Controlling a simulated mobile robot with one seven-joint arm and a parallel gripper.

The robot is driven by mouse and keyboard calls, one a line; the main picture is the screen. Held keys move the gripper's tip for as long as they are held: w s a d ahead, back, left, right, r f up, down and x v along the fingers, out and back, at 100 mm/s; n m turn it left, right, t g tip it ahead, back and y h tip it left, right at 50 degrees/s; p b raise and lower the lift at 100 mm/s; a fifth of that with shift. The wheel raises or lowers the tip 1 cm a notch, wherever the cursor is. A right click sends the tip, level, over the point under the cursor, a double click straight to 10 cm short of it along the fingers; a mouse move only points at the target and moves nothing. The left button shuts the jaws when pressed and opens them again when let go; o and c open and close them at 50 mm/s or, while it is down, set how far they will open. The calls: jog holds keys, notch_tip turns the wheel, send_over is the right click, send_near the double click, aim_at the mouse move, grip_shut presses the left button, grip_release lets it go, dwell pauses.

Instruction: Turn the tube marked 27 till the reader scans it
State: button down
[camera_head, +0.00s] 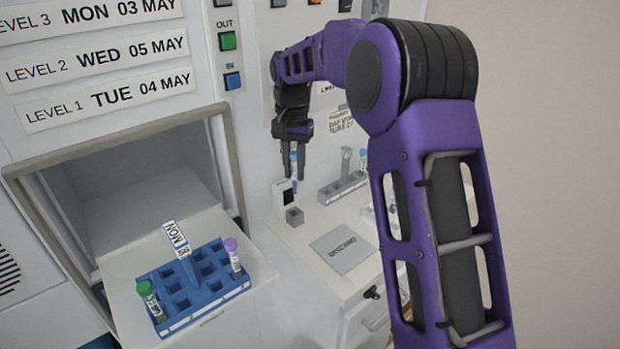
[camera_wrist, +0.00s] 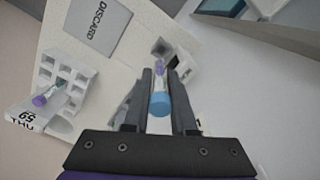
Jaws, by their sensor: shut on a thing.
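My gripper (camera_head: 293,158) is shut on a tube with a blue top (camera_wrist: 160,104). The tube hangs roughly upright, with a purple part (camera_wrist: 160,68) at its far, lower end. No number on it is legible. In the head view the tube is close to a small black-and-white device (camera_head: 283,195), possibly the reader. A small grey block (camera_head: 294,215) with a dark opening stands just in front of it. I cannot tell whether the tube touches either, and no scan signal is visible.
A blue rack (camera_head: 208,313) with a green-capped tube, a purple-capped tube and a MON tag sits at the open hatch. A grey rack (camera_head: 330,195) stands to the right of the device. A DISCARD plate (camera_head: 342,248) lies on the counter. A wall note (camera_head: 341,120) mentions tube 27.

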aim_at(294, 193)
jog(key=shift+w+a, duration=0.1)
jog(key=shift+a, duration=0.1)
jog(key=shift+f+b, duration=1.55)
jog(key=shift+f, duration=0.75)
jog(key=shift+f+p, duration=0.4)
jog(key=shift+f, duration=0.15)
jog(key=shift+f, duration=0.45)
jog(key=shift+f+b, duration=0.25)
jog(key=shift+b, duration=0.05)
jog(key=shift+r, duration=0.1)
